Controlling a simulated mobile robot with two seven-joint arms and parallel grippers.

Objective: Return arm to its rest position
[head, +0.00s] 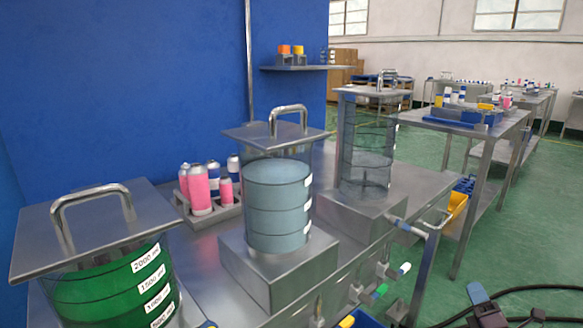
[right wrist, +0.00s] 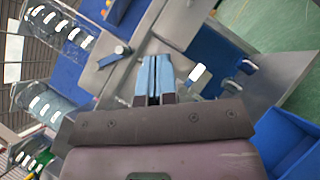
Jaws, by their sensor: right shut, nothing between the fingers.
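In the right wrist view my right gripper (right wrist: 154,78) points away from the camera, with its blue fingertips pressed together and nothing between them. A metal bench surface shows beyond it. In the head view, a dark piece with a blue tip (head: 478,293) at the bottom right corner looks like part of my right gripper. It hangs over the green floor, apart from the bench. My left gripper is not in view.
Pink cans (head: 200,190) sit in a rack. A blue bin (right wrist: 290,140) is at lower right.

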